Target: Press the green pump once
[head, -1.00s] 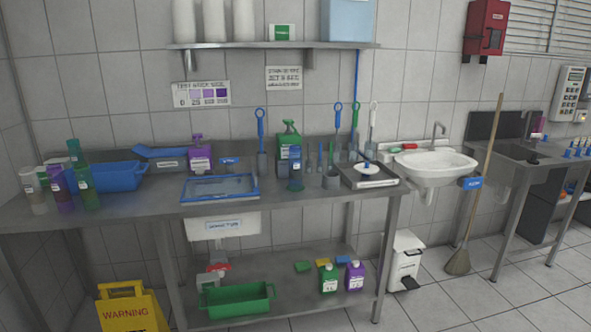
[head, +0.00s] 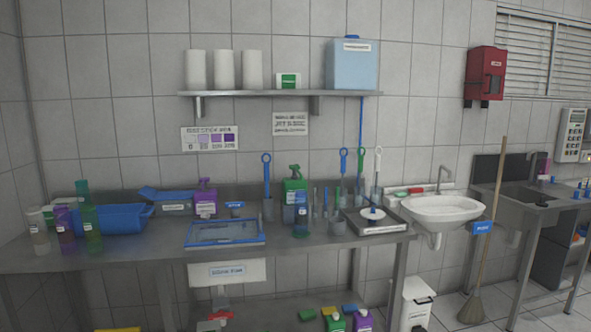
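A green pump bottle (head: 294,193) with a green head stands at the back of the steel table (head: 140,252), right of the middle. A blue bottle (head: 301,212) stands in front of it and hides part of its lower right. The green head on top is clear of other things. A purple pump bottle (head: 205,202) stands further left at the back. Neither of my grippers shows in the head view.
A blue-rimmed tray (head: 225,243) lies in front of the bottles. Brushes in holders stand to both sides of the green pump, such as a blue-handled brush (head: 267,180). A wall shelf (head: 280,93) hangs above. A blue bin (head: 112,218) sits left.

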